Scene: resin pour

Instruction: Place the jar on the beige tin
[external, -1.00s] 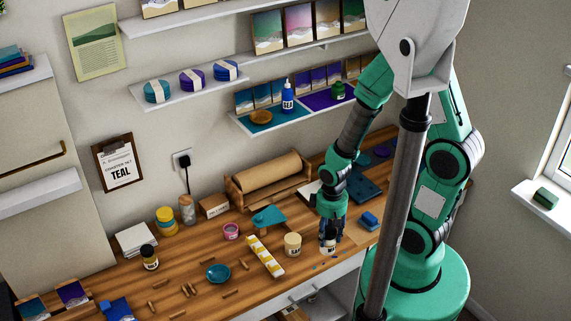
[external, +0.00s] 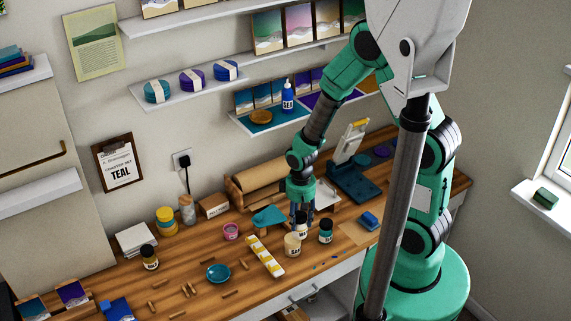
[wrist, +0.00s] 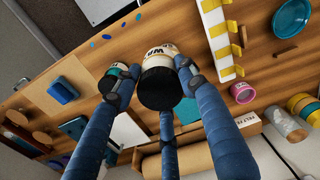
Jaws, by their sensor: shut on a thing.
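The jar (external: 303,230) has a dark lid and a pale side. My gripper (external: 302,218) points down with its fingers around it. In the wrist view the jar's black lid (wrist: 160,90) sits between the blue fingers of my gripper (wrist: 166,88). The beige tin (external: 292,246) stands on the bench, just in front and left of the held jar in the external view. The jar overlaps the tin's outline, and I cannot tell whether they touch. A pale surface with "WA" lettering (wrist: 160,51) shows beyond the lid; I cannot separate jar from tin there.
A teal-labelled, dark-lidded jar (external: 326,232) stands close to the right of the held jar. A yellow-and-white strip (external: 265,256) lies left of the tin. A pink tub (external: 231,231), a teal dish (external: 218,273) and a blue block (external: 369,220) are nearby.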

